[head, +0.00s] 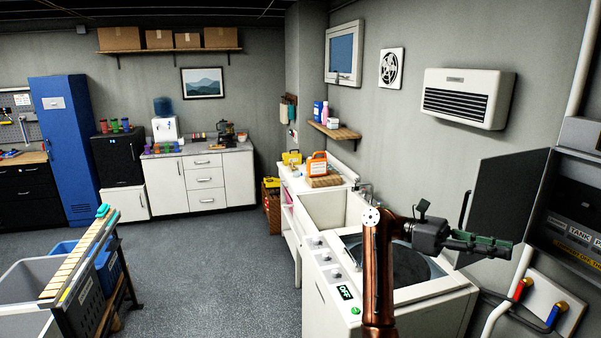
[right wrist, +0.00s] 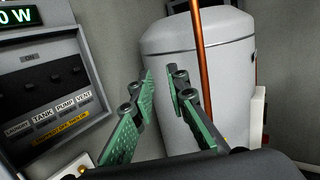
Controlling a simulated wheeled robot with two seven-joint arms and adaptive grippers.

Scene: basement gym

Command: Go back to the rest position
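My right gripper (head: 480,242) is raised in front of the washer at the right of the head view, its fingers pointing right. In the right wrist view its two green-padded fingers (right wrist: 160,92) stand apart with nothing between them. Beyond them is a white tank (right wrist: 203,60) with a copper pipe in front. My left gripper is not in view.
A washer (head: 437,312) with an open lid is below my right arm. A dark control panel (head: 567,215) is close on the right; it also shows in the right wrist view (right wrist: 50,85). A sink (head: 330,210) stands behind. The grey floor (head: 215,265) is open at centre.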

